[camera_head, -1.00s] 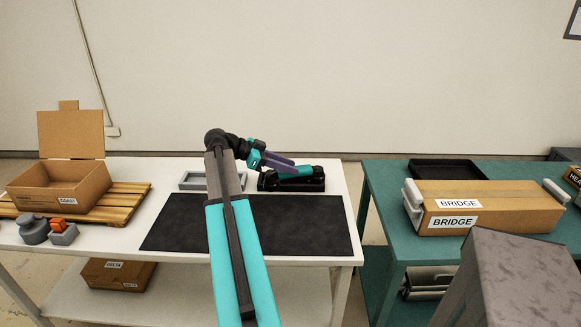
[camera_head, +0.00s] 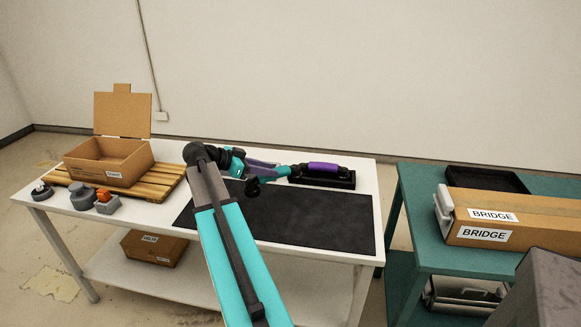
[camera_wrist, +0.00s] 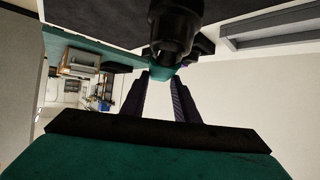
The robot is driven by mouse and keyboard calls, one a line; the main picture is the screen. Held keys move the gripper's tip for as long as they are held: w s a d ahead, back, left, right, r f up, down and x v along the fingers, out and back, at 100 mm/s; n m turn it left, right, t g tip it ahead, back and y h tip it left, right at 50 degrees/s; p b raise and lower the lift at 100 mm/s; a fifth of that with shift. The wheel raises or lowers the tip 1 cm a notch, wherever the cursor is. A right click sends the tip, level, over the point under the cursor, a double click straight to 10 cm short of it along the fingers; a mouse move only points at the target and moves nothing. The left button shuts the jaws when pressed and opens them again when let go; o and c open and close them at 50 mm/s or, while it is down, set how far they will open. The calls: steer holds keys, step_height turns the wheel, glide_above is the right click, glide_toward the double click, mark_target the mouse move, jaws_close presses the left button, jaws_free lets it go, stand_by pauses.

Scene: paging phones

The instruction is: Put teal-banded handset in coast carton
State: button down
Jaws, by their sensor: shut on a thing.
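My gripper (camera_head: 268,168), with dark purple fingers, is shut on the teal-banded handset (camera_head: 282,171). The handset is held tilted above the back of the black mat, one black end low and toward the camera. In the wrist view its black end (camera_wrist: 175,28) and a bit of its teal band show beyond the fingertips (camera_wrist: 162,78). The coast carton (camera_head: 133,167) is brown, with its back flap raised and its top open. It sits on a wooden pallet (camera_head: 160,189) at the table's left, well left of my gripper. Its inside floor is hidden.
A purple-banded handset (camera_head: 323,165) lies on a black cradle (camera_head: 318,180) right of my gripper. The black mat (camera_head: 310,220) is bare. Small grey items (camera_head: 83,196) stand before the pallet. A delta carton (camera_head: 153,247) is on the shelf below. A bridge carton (camera_head: 510,222) is on the teal table.

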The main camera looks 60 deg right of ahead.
steer(key=w+a+f+n+t, duration=0.3)
steer(key=w+a+n+t, duration=0.3)
steer(key=w+a, duration=0.8)
steer(key=w+a+f+n+t, duration=0.2)
steer(key=w+a+n+t, duration=0.55)
steer(key=a, duration=0.95)
steer(key=w+a+r+n+t+y, duration=0.1)
steer(key=w+a+r+n+y, duration=0.1)
steer(key=a, duration=0.5)
steer(key=w+a+r+n+t+y, duration=0.2)
steer(key=w+a+n+y, duration=0.2)
steer(key=a, duration=0.4)
steer(key=w+a+r+n+t+y, duration=0.2)
steer(key=w+a+n+y, duration=0.1)
steer(key=a, duration=0.4)
steer(key=shift+a+r+n+y, duration=0.2)
steer(key=shift+r+n+y, duration=0.05)
steer(key=shift+n+y, duration=0.55)
steer(key=shift+s, duration=0.15)
